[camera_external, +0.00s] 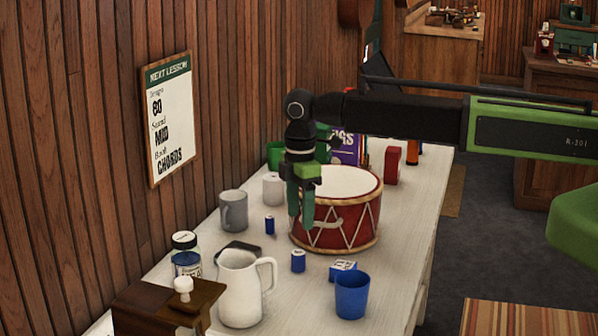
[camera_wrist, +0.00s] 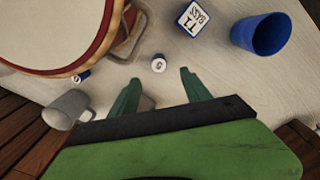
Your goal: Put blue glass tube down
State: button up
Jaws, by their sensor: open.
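Two short blue cylinders stand upright on the white counter (camera_external: 395,270); I cannot tell for sure which is the blue glass tube. The nearer blue cylinder (camera_external: 298,261) has a pale marked top and shows in the wrist view (camera_wrist: 158,64) just beyond the gap between my fingertips. The farther blue cylinder (camera_external: 269,225) stands near the grey mug and shows partly at the drum's edge in the wrist view (camera_wrist: 81,77). My gripper (camera_external: 301,222) points down above the counter, in front of the drum. Its green fingers (camera_wrist: 160,76) are apart, with nothing between them.
A red drum (camera_external: 325,222) stands close by. A blue cup (camera_external: 352,296), a blue-and-white box (camera_external: 343,269), a white pitcher (camera_external: 240,290), a grey mug (camera_external: 233,211) and a jar (camera_external: 187,262) surround the spot. The counter's right front is clear.

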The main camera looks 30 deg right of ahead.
aim_at(299, 253)
notch_tip(299, 253, down, 6)
jog(key=b, duration=0.4)
jog(key=shift+f+b, duration=0.2)
jog(key=shift+b, duration=0.2)
notch_tip(299, 253, down, 5)
jog(key=b, duration=0.5)
jog(key=shift+w+a, duration=0.1)
jog(key=shift+w, duration=0.05)
jog(key=shift+r, duration=0.15)
grip_shut()
